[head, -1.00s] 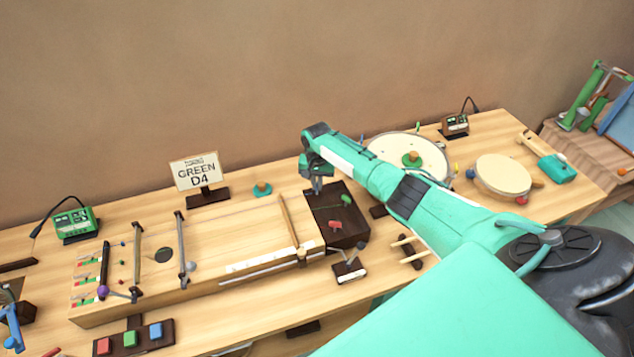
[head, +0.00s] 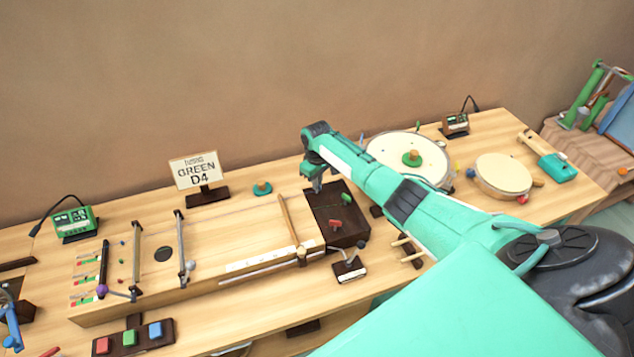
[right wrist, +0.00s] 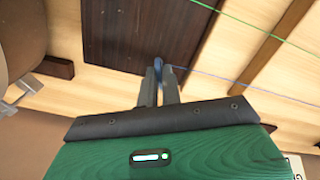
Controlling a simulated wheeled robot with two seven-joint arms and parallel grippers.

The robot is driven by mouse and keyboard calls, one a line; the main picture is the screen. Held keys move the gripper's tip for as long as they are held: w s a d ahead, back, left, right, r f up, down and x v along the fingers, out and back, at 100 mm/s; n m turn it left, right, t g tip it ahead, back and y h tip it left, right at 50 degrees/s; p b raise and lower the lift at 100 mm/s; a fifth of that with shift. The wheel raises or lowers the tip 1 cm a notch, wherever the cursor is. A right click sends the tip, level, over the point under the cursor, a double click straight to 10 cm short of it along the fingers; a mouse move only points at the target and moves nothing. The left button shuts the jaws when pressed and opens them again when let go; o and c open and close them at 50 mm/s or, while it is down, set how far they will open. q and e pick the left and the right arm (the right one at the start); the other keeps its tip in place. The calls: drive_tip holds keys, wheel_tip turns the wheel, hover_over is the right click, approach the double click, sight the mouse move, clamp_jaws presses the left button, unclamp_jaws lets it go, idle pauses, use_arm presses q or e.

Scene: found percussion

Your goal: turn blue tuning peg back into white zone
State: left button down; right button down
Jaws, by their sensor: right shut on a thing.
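The dark peg block (head: 322,212) is at the right end of the wooden string box (head: 225,240). A green peg (head: 346,198) and a red peg (head: 336,225) show on it. My right gripper (head: 317,186) is over the block's far left part. In the right wrist view, its fingers (right wrist: 159,88) are shut on the blue tuning peg (right wrist: 160,64), at the edge of the dark block (right wrist: 125,30). Only a small part of the peg shows between the fingertips; the gripper hides it in the head view. I cannot make out the white zone.
A sign (head: 198,172) reading "GREEN D4" stands behind the box. A green tuner (head: 73,222) is at the left. A large drum (head: 430,150) lies beyond my right arm. Strings run off the block.

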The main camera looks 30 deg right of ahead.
drive_tip(key=n, duration=0.3)
drive_tip(key=shift+n, duration=0.3)
drive_tip(key=shift+n+b, duration=0.45)
drive_tip(key=shift+n, duration=1.35)
drive_tip(key=c, duration=1.6)
unclamp_jaws()
drive_tip(key=shift+r, duration=0.15)
wheel_tip(320, 180, up, 14)
drive_tip(key=b, duration=0.3)
drive_tip(key=shift+f, duration=0.2)
drive_tip(key=shift+s+f, duration=0.1)
